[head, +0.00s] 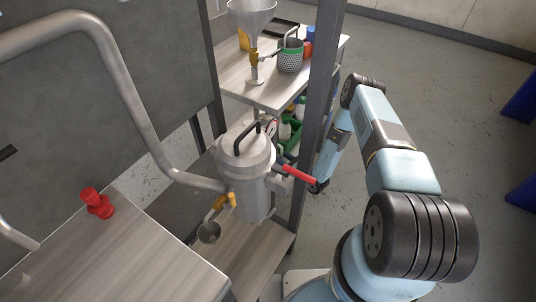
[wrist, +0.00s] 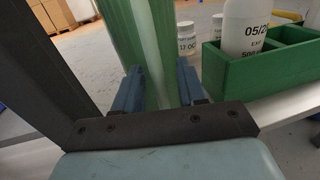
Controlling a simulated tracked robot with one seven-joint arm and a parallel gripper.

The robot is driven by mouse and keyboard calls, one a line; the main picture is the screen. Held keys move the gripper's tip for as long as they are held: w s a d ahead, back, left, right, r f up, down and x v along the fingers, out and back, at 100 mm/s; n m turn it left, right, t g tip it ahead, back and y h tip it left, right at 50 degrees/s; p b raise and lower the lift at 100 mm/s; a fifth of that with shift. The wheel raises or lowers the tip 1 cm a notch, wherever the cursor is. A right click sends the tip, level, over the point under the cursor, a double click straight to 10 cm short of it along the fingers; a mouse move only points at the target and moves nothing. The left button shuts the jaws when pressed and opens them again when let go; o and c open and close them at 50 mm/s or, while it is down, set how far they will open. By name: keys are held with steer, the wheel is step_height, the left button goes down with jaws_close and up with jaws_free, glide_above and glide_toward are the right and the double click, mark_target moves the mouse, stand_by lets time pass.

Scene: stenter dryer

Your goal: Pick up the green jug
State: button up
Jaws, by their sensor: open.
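In the wrist view a tall, glossy green thing (wrist: 150,40), which looks like the green jug, stands close in front of my gripper (wrist: 158,85). Its top is out of the picture. The two blue fingers are open, one on each side of its lower part. I cannot tell whether either finger touches it. In the head view my arm reaches down behind the dark upright post, and I cannot make out the gripper or the jug there.
A green divided crate (wrist: 245,72) holding a white bottle (wrist: 245,25) stands right of the jug, with small white jars (wrist: 186,38) behind. A dark post (head: 318,90), a metal canister (head: 245,170) and a red-handled lever (head: 298,173) are near the arm. Open floor lies right.

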steer(key=shift+w+a, duration=0.25)
jaws_close()
stand_by(0.5)
